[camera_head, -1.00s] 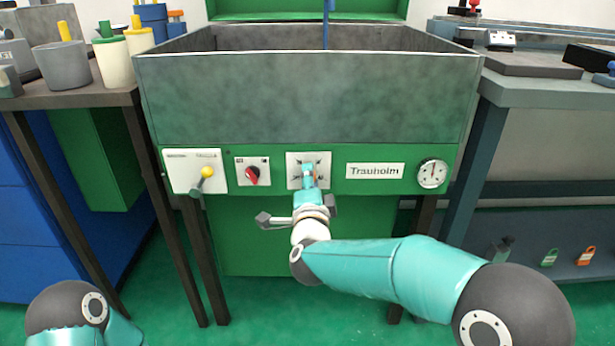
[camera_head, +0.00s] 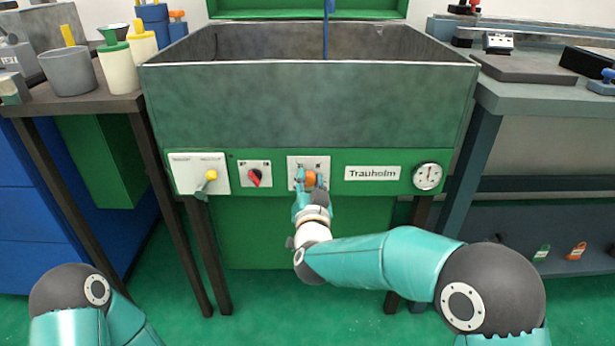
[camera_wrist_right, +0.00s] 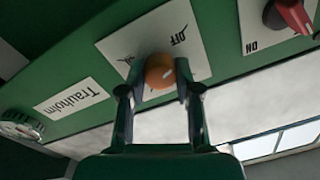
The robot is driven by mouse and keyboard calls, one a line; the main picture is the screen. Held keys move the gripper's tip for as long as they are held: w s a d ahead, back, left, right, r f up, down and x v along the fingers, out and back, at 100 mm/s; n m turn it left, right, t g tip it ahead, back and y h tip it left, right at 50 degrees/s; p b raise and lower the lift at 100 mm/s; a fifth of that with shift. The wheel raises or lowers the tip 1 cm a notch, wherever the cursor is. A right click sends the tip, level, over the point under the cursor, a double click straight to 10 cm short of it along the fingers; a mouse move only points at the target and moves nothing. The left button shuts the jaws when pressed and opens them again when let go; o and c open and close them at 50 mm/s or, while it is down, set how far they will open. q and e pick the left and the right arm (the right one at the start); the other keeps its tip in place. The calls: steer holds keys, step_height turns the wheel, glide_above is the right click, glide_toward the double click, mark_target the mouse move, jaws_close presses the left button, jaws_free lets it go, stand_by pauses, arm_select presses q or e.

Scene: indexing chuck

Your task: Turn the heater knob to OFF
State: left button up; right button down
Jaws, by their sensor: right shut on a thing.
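The heater knob (camera_head: 310,178) is a round orange knob on a white plate (camera_head: 293,163) in the middle of the green front panel. In the right wrist view the orange knob (camera_wrist_right: 159,71) sits between my two fingertips, and the word OFF shows on the plate (camera_wrist_right: 192,52) beside it. My right gripper (camera_head: 307,185) is shut on the knob, with one finger on each side; it also shows in the right wrist view (camera_wrist_right: 156,92). The knob's pointer direction cannot be made out. My left gripper is out of view; only part of my left arm shows.
Left of the knob are a red switch (camera_head: 254,177) and a yellow-tipped lever (camera_head: 210,176). To the right are a Trauholm label (camera_head: 373,173) and a round gauge (camera_head: 427,177). A grey tank (camera_head: 310,105) stands above the panel. Tables (camera_head: 60,103) flank it.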

steer(key=shift+s+a+f+n+p, duration=0.15)
steer(key=shift+f+n+p, duration=0.25)
steer(key=shift+n, duration=0.5)
steer(key=c, duration=0.8)
jaws_free()
steer(key=shift+r, duration=0.15)
steer(key=s, duration=1.1)
steer(key=shift+s+d, duration=0.25)
steer(key=shift+s, duration=0.1)
